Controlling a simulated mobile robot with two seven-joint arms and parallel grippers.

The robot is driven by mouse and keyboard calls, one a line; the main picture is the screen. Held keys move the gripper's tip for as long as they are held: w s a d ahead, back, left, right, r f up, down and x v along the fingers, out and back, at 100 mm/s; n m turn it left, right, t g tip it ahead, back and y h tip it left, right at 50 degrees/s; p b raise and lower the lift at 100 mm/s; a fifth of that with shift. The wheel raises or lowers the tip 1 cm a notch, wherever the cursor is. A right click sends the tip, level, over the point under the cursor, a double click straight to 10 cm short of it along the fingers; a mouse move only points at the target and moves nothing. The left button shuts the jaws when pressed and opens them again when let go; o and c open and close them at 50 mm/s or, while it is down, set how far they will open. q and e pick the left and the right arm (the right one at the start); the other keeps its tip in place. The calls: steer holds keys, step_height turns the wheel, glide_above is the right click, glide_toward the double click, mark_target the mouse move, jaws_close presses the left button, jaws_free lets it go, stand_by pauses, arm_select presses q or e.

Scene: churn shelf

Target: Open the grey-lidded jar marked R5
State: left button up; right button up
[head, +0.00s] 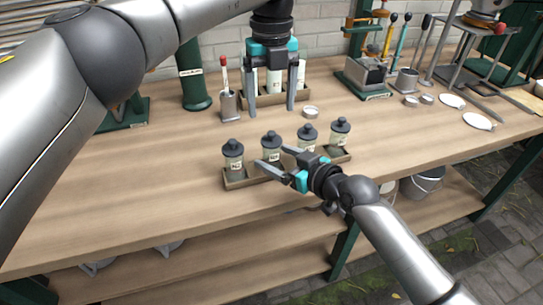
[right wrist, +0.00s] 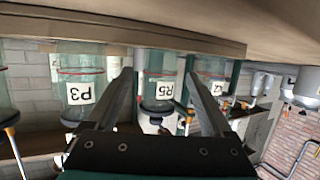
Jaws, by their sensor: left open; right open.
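The jar marked R5 (right wrist: 160,88) shows upside down in the right wrist view, between my right fingers (right wrist: 158,73), with a gap on both sides. In the head view it appears to be the second jar from the left (head: 271,146), upright with its dark grey lid on. My right gripper (head: 270,157) is open, low at the front of the jar row, its fingertips reaching toward that jar; whether they are around it or just before it, I cannot tell.
Similar lidded jars stand beside it in a wooden tray (head: 236,184), including P3 (right wrist: 80,93). Behind are a second tray (head: 303,97), a small round dish (head: 311,112) and a cup with a red-tipped tool (head: 229,105). The bench's left front is clear.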

steer(key=shift+x, duration=1.15)
jaws_close()
